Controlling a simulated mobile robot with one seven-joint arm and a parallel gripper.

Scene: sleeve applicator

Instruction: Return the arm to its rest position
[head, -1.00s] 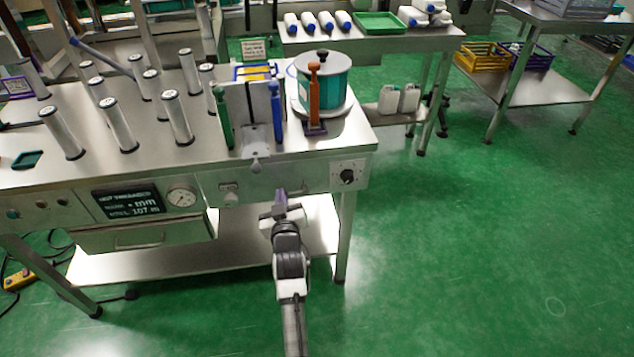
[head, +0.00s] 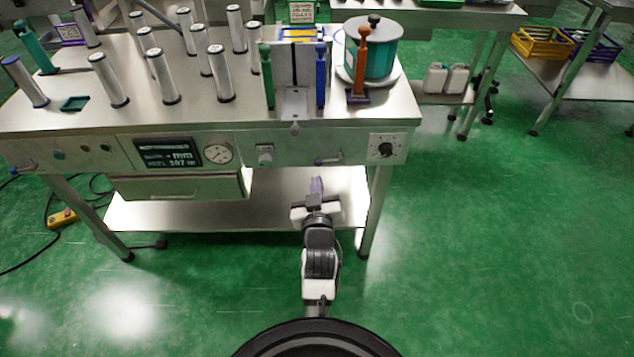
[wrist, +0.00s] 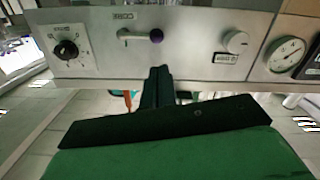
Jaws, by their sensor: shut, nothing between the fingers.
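My arm reaches forward from the bottom of the head view. My gripper (head: 317,187) has purple fingers, shut and empty, just below the bench's front panel (head: 350,143). In the wrist view my gripper (wrist: 158,86) shows as two dark fingers pressed together, with the panel beyond them. A lever with a purple ball end (wrist: 155,36), labelled CORE, is on that panel; the lever also shows in the head view (head: 328,161). The fingers look apart from the lever.
The steel bench (head: 140,110) holds several upright rollers, a teal drum (head: 370,55) and an orange-handled tool (head: 361,60). A drawer (head: 175,187) and lower shelf (head: 265,215) lie beneath. A black knob (head: 386,150) sits right on the panel. Green floor (head: 480,260) is clear at right.

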